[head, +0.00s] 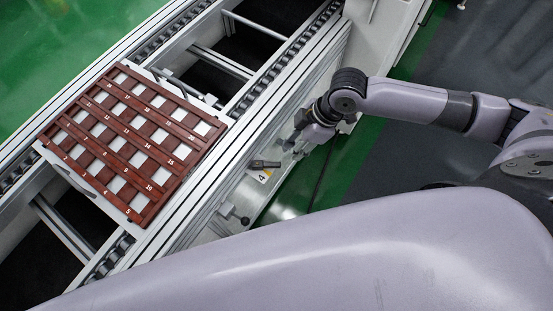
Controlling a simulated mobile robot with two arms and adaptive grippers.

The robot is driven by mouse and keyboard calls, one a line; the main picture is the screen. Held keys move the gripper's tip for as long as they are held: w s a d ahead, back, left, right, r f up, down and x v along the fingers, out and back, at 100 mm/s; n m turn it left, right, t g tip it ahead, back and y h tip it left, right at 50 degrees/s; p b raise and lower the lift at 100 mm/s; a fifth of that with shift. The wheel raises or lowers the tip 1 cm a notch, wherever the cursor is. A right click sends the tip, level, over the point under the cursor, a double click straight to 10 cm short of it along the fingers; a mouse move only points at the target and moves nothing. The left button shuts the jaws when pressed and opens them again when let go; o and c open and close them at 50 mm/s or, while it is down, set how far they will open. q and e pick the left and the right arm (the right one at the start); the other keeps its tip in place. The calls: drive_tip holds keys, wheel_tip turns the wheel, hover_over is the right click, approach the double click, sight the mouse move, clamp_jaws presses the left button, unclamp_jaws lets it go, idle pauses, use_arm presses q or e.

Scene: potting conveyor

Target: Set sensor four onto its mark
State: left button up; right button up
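A small dark sensor (264,164) sits on the side ledge of the conveyor, beside a yellow and white label (262,177) with a 4 on it. The sensor looks slightly off the label, toward its upper side; whether they overlap is hard to tell. My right gripper (293,146) is up and to the right of the sensor, apart from it, over the conveyor's side. Its fingers look spread with nothing between them. My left gripper is outside the view.
A brown numbered tray (127,138) with pale square cells lies on the conveyor (262,80). A dark-headed knob (243,220) stands on the ledge below the label. The conveyor's side rail (205,172) runs between tray and ledge. Green and grey floor is clear at the right.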

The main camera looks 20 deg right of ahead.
sight(274, 164)
drive_tip(key=x, duration=1.1)
drive_tip(key=shift+w+a+f, duration=0.1)
drive_tip(key=shift+a+f, duration=0.1)
drive_tip(key=shift+c, duration=0.3)
clamp_jaws()
